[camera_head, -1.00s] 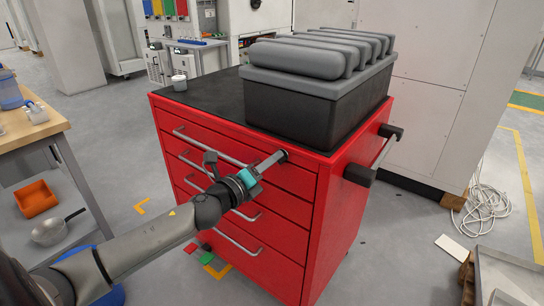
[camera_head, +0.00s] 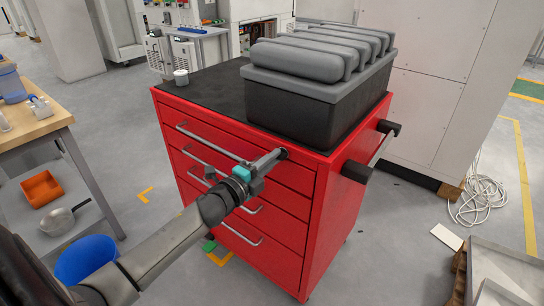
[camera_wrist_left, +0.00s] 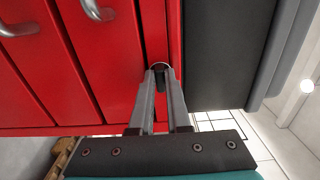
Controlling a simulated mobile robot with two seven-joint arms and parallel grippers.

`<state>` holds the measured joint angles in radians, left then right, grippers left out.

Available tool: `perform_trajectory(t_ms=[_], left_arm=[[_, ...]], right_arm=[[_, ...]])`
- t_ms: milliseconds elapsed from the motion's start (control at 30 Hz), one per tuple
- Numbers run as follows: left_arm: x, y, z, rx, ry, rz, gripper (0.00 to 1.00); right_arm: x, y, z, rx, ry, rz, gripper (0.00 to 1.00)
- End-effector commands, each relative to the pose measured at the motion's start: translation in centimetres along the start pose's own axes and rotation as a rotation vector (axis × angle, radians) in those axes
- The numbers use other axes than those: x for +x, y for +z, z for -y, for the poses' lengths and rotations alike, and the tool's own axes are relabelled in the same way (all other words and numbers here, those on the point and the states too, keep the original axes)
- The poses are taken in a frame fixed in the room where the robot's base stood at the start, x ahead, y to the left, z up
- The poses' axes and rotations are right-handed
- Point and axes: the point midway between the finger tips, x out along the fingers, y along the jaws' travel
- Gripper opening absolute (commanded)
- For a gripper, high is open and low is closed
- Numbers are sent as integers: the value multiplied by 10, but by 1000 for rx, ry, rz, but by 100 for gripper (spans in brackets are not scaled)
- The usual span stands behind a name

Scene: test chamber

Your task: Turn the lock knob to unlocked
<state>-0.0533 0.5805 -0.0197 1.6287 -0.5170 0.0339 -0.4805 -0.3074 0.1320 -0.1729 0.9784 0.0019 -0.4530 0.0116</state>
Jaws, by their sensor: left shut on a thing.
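The red tool cabinet (camera_head: 245,135) stands in the middle of the head view. The lock knob (camera_wrist_left: 161,67) is a small dark round piece with a light rim on its red front, high near the right corner. My left gripper (camera_head: 280,155) reaches it from the lower left. In the left wrist view, the two fingers of my left gripper (camera_wrist_left: 163,78) close around the knob from both sides. The fingers hide most of the knob, and its lock position cannot be read. My right gripper is not in view.
Drawer handles (camera_head: 208,142) stick out beside my left arm. A black case with grey rolls (camera_head: 300,100) and a small white cup (camera_head: 181,77) stand on the cabinet. A side push handle (camera_head: 372,160) juts out at right. A wooden table (camera_head: 35,128) stands at left.

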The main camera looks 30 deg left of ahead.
Motion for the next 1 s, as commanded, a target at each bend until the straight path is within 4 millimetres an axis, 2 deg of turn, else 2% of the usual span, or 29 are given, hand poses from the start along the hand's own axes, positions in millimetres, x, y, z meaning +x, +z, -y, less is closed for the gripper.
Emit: perform_trajectory(t_ms=[500,533,800,1000], left_arm=[[0,0,0,-24,-1,0,0],[0,0,0,-24,-1,0,16],[0,0,0,-22,0,0,45],[0,0,0,-21,0,0,45]], right_arm=[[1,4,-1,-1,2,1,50],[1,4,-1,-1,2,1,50],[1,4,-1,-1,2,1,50],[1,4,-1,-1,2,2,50]])
